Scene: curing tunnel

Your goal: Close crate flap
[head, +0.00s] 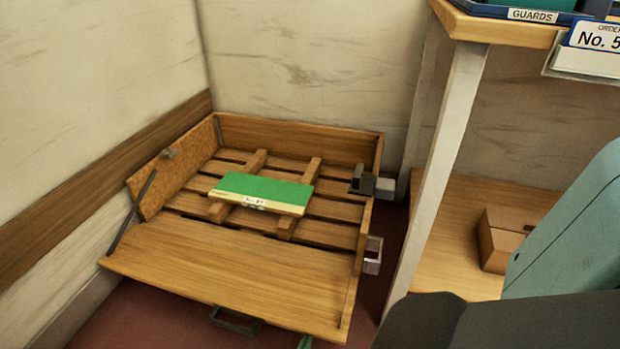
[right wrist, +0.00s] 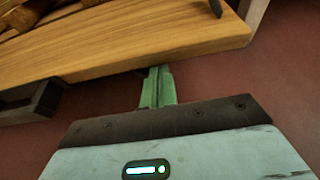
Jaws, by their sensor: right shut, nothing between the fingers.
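The wooden crate (head: 300,135) stands in the corner with its front flap (head: 230,275) folded outward and down, so the front is open. The flap's edge also shows in the right wrist view (right wrist: 150,45). A dark handle (head: 235,321) sits under the flap's front edge, and it shows at left in the right wrist view (right wrist: 32,102). My right gripper (right wrist: 158,85) is shut and empty, its green fingers at the flap's outer edge. Its tips seem to reach beneath the board; contact cannot be told. In the head view only the fingertips (head: 304,343) show. My left gripper is out of view.
A green box (head: 262,191) lies on slats inside the crate. Metal latch parts (head: 372,184) stick out from the crate's right side. A table leg (head: 440,160) and a shelf with a cardboard box (head: 497,240) stand right of it. Walls close off the left and back.

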